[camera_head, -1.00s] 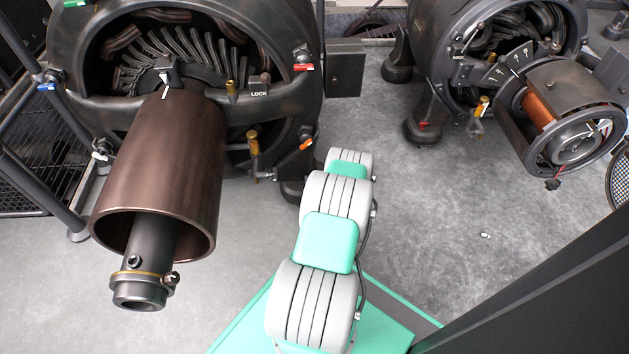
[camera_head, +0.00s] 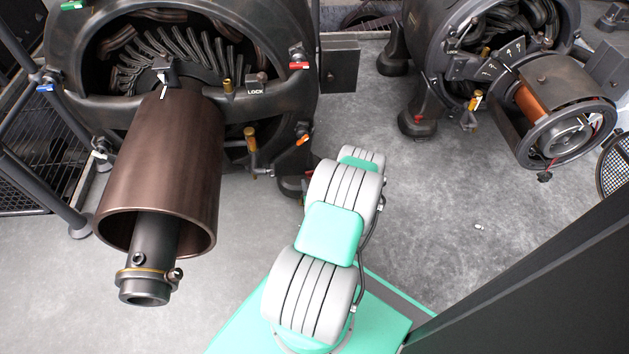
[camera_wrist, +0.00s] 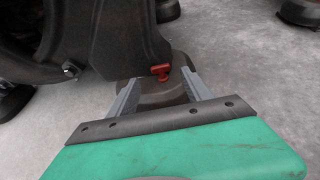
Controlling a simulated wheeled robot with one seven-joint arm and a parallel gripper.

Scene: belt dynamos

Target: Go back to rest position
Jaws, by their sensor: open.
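My gripper (camera_wrist: 161,84) shows in the wrist view with its two grey fingers spread apart and nothing held between them. A dark machine foot (camera_wrist: 160,95) with a red fitting (camera_wrist: 160,70) appears beyond and between the fingers; no contact is visible, and the exact distance cannot be told. In the head view my grey and green arm reaches forward from the bottom middle, and my gripper is hidden behind its links.
A large dark dynamo (camera_head: 65,120) stands at left, its brown cylinder (camera_head: 165,165) jutting toward me. Another dynamo (camera_head: 425,45) stands at upper right with a copper coil (camera_head: 533,104). Grey floor (camera_head: 440,190) is open between them. A mesh rack (camera_head: 30,190) stands far left.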

